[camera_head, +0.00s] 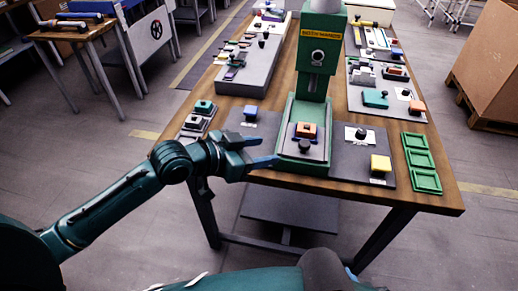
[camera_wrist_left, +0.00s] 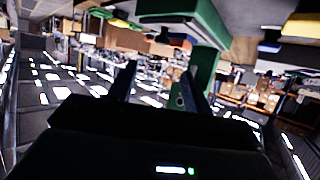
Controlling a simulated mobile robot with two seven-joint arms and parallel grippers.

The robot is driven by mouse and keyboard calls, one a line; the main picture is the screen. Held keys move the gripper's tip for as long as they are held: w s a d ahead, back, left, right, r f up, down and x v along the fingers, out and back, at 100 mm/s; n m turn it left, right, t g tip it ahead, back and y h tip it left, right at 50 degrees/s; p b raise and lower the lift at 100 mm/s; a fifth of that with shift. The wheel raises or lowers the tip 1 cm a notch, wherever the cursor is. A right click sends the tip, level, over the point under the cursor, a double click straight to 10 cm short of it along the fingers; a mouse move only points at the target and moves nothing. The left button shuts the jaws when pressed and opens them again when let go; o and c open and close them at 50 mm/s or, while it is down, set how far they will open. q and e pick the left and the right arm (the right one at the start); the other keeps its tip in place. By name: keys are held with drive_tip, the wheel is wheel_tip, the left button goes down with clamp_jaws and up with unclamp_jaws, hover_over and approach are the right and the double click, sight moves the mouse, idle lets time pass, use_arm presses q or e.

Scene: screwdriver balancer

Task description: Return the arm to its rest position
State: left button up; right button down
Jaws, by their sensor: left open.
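My left arm reaches in from the left in the head view. Its gripper (camera_head: 262,152) is at the front edge of the wooden table (camera_head: 440,190), just left of the green press's base. The fingers are apart with nothing seen between them. In the left wrist view the two dark fingers (camera_wrist_left: 157,88) also stand apart, with the room blurred beyond. My right gripper is not seen in either view.
A large carton (camera_head: 490,65) stands at right.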

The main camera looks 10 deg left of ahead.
use_arm(q)
drive_tip(key=shift+f, duration=0.1)
drive_tip(key=s+a+f+n+y, duration=0.2)
drive_tip(key=s+f+n+y, duration=0.1)
drive_tip(key=s+f, duration=0.5)
drive_tip(key=s+a+f+n+t+y, duration=0.1)
drive_tip(key=s+a+f+n+y, duration=0.1)
drive_tip(key=s+f, duration=0.6)
drive_tip(key=shift+s+a+f+n+y+p, duration=0.35)
drive_tip(key=shift+f+n+y+p, duration=0.15)
drive_tip(key=shift+f, duration=0.45)
